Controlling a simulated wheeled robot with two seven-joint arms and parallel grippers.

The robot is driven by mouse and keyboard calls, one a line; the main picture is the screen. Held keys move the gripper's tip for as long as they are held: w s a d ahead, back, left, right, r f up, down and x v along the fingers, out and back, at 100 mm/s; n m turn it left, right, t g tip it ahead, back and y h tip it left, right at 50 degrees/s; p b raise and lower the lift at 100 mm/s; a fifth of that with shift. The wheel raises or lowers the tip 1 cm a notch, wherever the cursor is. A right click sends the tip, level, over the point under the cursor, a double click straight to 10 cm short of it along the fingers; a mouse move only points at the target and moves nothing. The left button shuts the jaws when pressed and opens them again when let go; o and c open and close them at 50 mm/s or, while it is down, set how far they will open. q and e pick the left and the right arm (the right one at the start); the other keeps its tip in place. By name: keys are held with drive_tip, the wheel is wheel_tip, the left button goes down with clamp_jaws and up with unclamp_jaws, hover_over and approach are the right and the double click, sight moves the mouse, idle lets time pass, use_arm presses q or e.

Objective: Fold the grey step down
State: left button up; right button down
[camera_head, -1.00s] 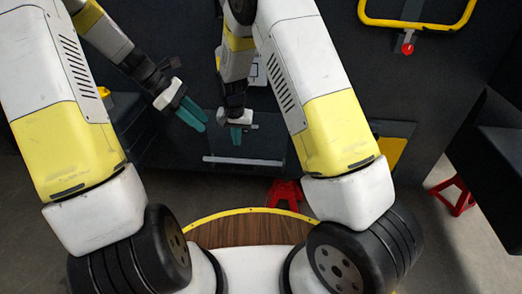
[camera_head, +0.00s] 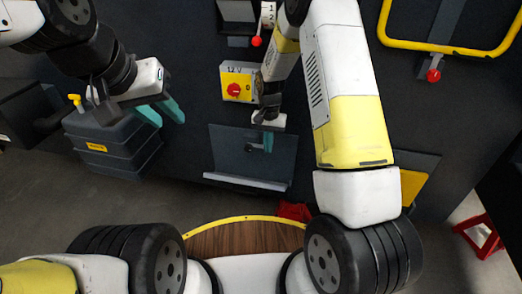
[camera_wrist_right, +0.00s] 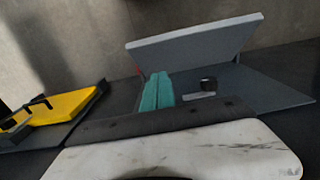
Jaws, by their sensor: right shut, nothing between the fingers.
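The grey step (camera_head: 247,183) is at the lower middle of the dark chassis wall in the head view, seen mostly as a pale edge below its backing plate (camera_head: 283,155). In the right wrist view the step (camera_wrist_right: 195,40) stands out at an angle from its plate (camera_wrist_right: 265,88). My right gripper (camera_head: 266,142) is shut and empty in front of the plate; its teal fingers (camera_wrist_right: 158,90) show in the wrist view. Whether they touch the step I cannot tell. My left gripper (camera_head: 167,113) is open and empty, left of the step.
A yellow plate with a red switch (camera_head: 236,88) is above the step. A yellow rail (camera_head: 450,47) and a red-knobbed lever (camera_head: 433,75) are at upper right. Red stands (camera_head: 480,237) are on the floor.

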drive_tip(key=f, duration=0.4)
drive_tip(key=s+f, duration=0.1)
drive_tip(key=f, duration=0.6)
drive_tip(key=shift+s+a+f, duration=0.2)
drive_tip(key=shift+s+f, duration=0.1)
drive_tip(key=shift+f, duration=0.05)
drive_tip(key=shift+s+a+f, duration=0.15)
drive_tip(key=shift+s+f, duration=0.35)
drive_tip(key=shift+f, duration=0.05)
drive_tip(key=shift+s+a+f, duration=0.1)
drive_tip(key=shift+s+f, duration=0.25)
drive_tip(key=shift+s, duration=0.05)
drive_tip(key=s+a+f, duration=0.1)
drive_tip(key=s+f, duration=0.3)
drive_tip(key=f, duration=0.3)
drive_tip(key=s+a+f, duration=0.1)
drive_tip(key=s+f, duration=0.3)
drive_tip(key=f, duration=0.3)
drive_tip(key=shift+s+a, duration=0.15)
drive_tip(key=shift+a, duration=0.2)
